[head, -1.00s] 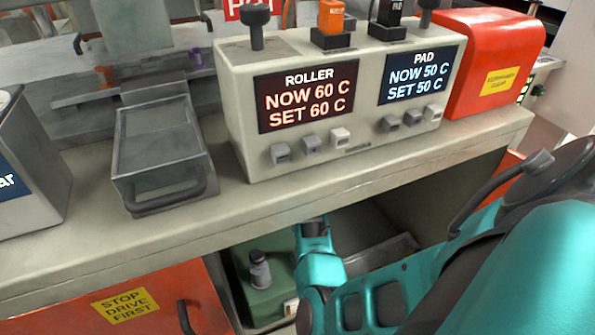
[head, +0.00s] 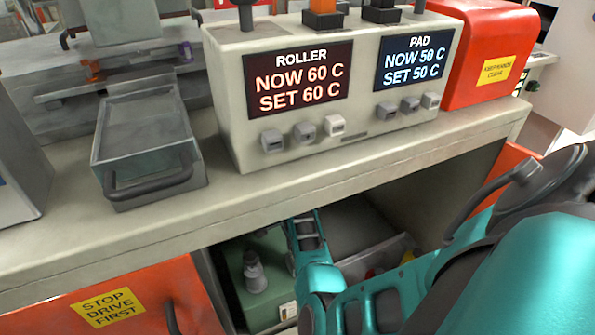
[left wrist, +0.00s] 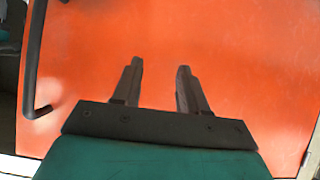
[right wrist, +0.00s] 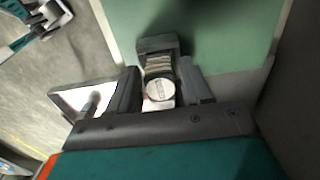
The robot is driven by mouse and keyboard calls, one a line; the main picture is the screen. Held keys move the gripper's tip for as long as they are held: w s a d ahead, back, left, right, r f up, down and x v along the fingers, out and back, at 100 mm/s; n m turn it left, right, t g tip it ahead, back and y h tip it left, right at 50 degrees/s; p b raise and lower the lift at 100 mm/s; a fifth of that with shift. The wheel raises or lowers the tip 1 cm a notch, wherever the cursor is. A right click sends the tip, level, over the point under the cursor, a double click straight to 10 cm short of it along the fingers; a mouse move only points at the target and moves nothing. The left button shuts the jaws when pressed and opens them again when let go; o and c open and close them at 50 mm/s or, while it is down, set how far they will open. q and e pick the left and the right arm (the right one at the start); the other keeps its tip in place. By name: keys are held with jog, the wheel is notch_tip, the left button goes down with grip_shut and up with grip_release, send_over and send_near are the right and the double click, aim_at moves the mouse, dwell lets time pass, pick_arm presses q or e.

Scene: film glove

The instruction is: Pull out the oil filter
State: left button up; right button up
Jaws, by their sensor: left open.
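My left gripper (left wrist: 158,80) is open and empty in front of an orange panel in the left wrist view; the head view does not show it. My right gripper (right wrist: 164,85) is open in the right wrist view. Between and beyond its fingers is a small grey ribbed part with a pale round end (right wrist: 160,90), likely the oil filter, by a green housing (right wrist: 190,25). I cannot tell whether the fingers touch it. In the head view my right arm reaches under the counter beside the green unit (head: 268,300), which has a grey knobbed cylinder (head: 254,272) on top; my right fingers are hidden there.
The counter edge (head: 130,235) overhangs the open bay. An orange door (head: 120,295) with a dark handle is at the left. A grey tray (head: 145,140) and the control box (head: 230,75) stand on the counter. An open-topped bin (head: 395,247) sits right of my arm.

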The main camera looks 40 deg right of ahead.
jog(key=c, duration=0.9)
jog(key=shift+o, duration=0.2)
jog(key=shift+r+p, duration=0.35)
jog(key=shift+p, duration=0.2)
jog(key=shift+r, duration=0.15)
jog(key=shift+p, duration=0.3)
jog(key=shift+r+p, duration=0.8)
jog(key=shift+p, duration=0.05)
jog(key=shift+r+p, duration=1.65)
jog(key=shift+p, duration=0.25)
